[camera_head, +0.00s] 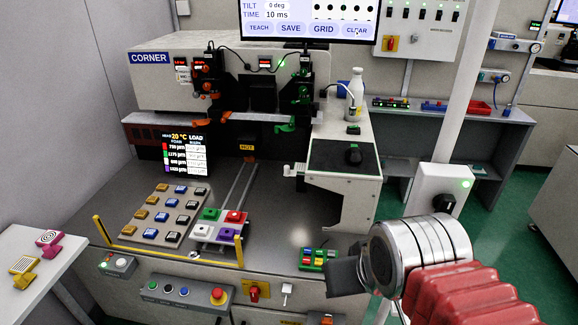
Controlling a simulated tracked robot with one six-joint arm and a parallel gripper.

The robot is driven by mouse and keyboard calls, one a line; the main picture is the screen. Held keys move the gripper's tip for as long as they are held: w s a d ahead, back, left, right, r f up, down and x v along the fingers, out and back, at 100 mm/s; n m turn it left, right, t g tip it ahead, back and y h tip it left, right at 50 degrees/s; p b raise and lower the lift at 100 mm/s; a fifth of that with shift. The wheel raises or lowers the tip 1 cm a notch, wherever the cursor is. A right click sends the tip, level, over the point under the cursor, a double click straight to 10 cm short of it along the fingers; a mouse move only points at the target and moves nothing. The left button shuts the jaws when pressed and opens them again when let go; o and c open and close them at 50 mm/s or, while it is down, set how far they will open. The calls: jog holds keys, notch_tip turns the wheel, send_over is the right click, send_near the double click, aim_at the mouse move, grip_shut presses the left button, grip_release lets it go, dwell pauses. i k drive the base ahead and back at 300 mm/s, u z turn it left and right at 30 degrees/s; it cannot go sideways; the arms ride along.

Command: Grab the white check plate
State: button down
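On the side table at far left lie a yellow piece with a check-patterned top (23,265) and a pink piece with a ring-target top (48,238). I cannot tell which of these is the white check plate. My gripper (343,277) is at lower right, apart from all of them, right of the tray. Its dark fingers show edge-on, so their opening is hidden.
A rack of blue and tan blocks (166,214) stands left of the tray. Yellow posts (102,230) stand at the bed's front edge. A small multicoloured block set (312,259) is close to my gripper.

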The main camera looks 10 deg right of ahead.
aim_at(300, 167)
jog(key=z, duration=0.05)
jog(key=k, duration=1.3)
jog(key=u, duration=0.3)
jog(key=i, duration=2)
jog(key=z, duration=0.4)
